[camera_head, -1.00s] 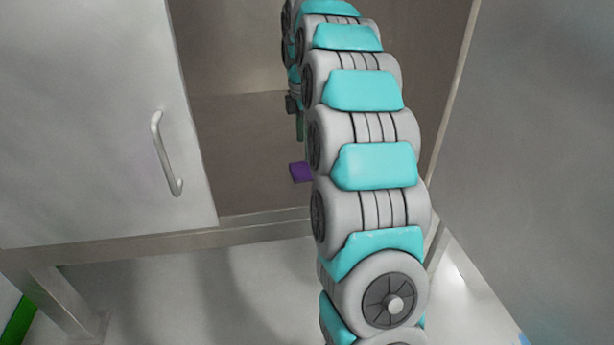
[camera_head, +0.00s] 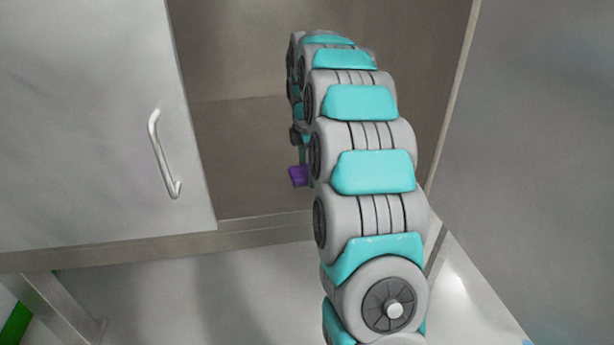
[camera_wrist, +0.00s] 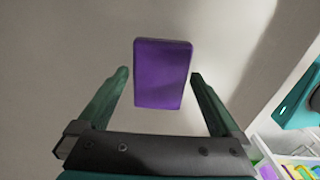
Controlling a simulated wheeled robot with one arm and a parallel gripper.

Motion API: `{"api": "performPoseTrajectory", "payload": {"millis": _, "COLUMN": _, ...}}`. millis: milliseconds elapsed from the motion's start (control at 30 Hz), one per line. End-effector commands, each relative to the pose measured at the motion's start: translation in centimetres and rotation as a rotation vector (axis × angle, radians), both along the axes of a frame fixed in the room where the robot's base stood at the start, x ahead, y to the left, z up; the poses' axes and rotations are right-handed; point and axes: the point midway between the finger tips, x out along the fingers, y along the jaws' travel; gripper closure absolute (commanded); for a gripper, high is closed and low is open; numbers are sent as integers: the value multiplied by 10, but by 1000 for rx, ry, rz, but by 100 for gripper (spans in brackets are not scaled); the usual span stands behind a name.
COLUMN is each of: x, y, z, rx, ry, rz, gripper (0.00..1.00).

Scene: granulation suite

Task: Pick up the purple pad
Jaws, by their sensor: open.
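The purple pad (camera_head: 298,176) lies on the floor of the open cabinet, near its front edge, partly hidden by my arm in the head view. In the wrist view the purple pad (camera_wrist: 163,74) is a whole rectangle, ahead of and between the two green fingers. My gripper (camera_wrist: 159,76) is open, with a finger on each side of the pad and a visible gap on both sides. I cannot tell how far above the cabinet floor the fingertips are. In the head view my gripper is mostly hidden behind my arm.
A cabinet door with a handle (camera_head: 163,155) stands at the left. A grey panel (camera_head: 530,160) stands at the right, close to my arm. The cabinet floor (camera_head: 245,150) is bare left of the pad. Coloured items in a white container (camera_wrist: 290,165) show at the wrist view's lower right.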

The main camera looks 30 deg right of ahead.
Motion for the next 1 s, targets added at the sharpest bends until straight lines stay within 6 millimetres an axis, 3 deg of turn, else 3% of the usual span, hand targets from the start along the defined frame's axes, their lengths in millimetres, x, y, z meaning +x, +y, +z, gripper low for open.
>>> {"api": "performPoseTrajectory", "payload": {"millis": 67, "x": 0, "y": 0, "z": 0, "rx": 0, "ry": 0, "rz": 0, "gripper": 0}}
{"api": "performPoseTrajectory", "payload": {"millis": 767, "x": 0, "y": 0, "z": 0, "rx": 1, "ry": 1, "rz": 0, "gripper": 79}}
{"api": "performPoseTrajectory", "payload": {"millis": 1000, "x": 0, "y": 0, "z": 1, "rx": 1, "ry": 1, "rz": 0, "gripper": 79}}
